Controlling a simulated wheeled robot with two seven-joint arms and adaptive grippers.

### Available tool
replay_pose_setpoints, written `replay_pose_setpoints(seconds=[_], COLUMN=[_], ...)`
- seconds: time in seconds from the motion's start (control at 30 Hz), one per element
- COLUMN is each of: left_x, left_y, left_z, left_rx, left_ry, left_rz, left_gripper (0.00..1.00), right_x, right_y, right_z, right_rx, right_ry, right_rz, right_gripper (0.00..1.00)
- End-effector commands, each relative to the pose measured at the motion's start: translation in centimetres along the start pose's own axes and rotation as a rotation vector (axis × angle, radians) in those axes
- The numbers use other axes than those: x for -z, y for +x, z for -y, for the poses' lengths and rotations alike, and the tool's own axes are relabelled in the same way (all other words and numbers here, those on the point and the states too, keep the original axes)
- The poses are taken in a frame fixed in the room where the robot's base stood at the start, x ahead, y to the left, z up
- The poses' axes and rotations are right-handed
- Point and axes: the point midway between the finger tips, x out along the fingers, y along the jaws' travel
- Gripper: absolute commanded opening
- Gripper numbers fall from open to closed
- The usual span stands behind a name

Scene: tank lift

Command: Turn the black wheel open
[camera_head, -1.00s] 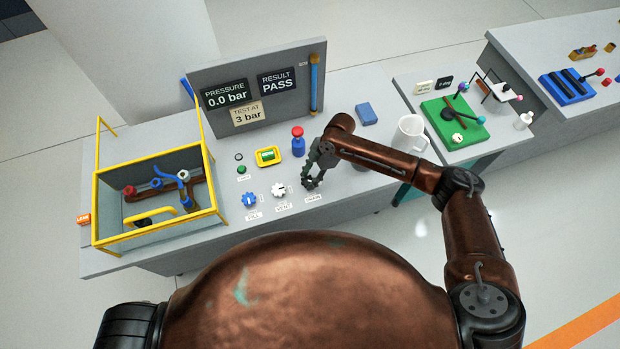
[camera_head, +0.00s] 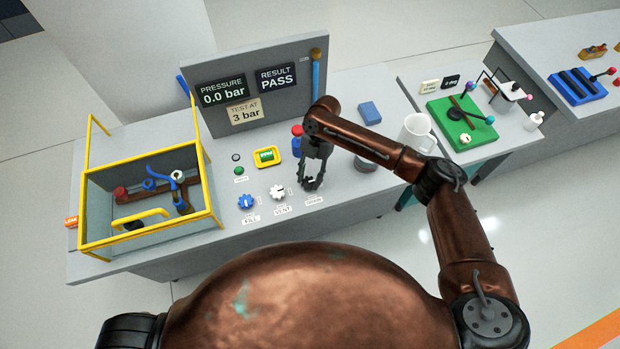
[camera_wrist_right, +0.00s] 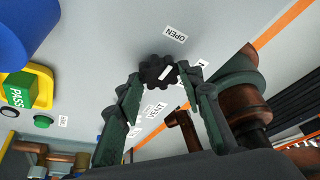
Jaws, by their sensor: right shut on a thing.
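The black wheel (camera_wrist_right: 158,72) shows in the right wrist view as a small lobed knob with a white mark on top. It sits on the grey bench, between the fingertips of my right gripper (camera_wrist_right: 162,80), which are shut on it. An OPEN label (camera_wrist_right: 175,34) lies beside the wheel. In the head view my right gripper (camera_head: 312,182) reaches down to the bench at the right end of the row of wheels and mostly hides the black wheel. My left gripper is not in view.
The blue wheel (camera_head: 246,201) and white wheel (camera_head: 276,193) stand left of my gripper. A blue post with a red top (camera_head: 297,132) stands close behind it. The display panel (camera_head: 262,90) reads 0.0 bar and PASS. A white mug (camera_head: 417,133) stands to the right.

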Motion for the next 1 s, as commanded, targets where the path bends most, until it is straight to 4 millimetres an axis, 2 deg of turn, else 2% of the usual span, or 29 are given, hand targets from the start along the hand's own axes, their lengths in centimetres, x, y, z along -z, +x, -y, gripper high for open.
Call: replay_pose_setpoints(seconds=[0.53,0.57,0.8,1.0], left_x=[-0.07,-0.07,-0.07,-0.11], left_y=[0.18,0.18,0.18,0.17], left_z=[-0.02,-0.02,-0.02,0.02], left_rx=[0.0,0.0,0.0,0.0], left_ry=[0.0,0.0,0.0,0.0], left_rz=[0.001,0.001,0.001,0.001], left_gripper=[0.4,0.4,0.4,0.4], right_x=[-0.18,-0.17,-0.09,-0.04], right_y=[-0.17,-0.18,-0.09,-0.04], right_z=[-0.08,-0.08,-0.05,-0.04], right_rx=[0.005,0.005,0.007,0.007], right_ry=[-0.02,-0.02,-0.019,-0.02], right_rz=[0.006,0.006,0.003,0.002], right_gripper=[0.1,0.37,0.52,0.52])
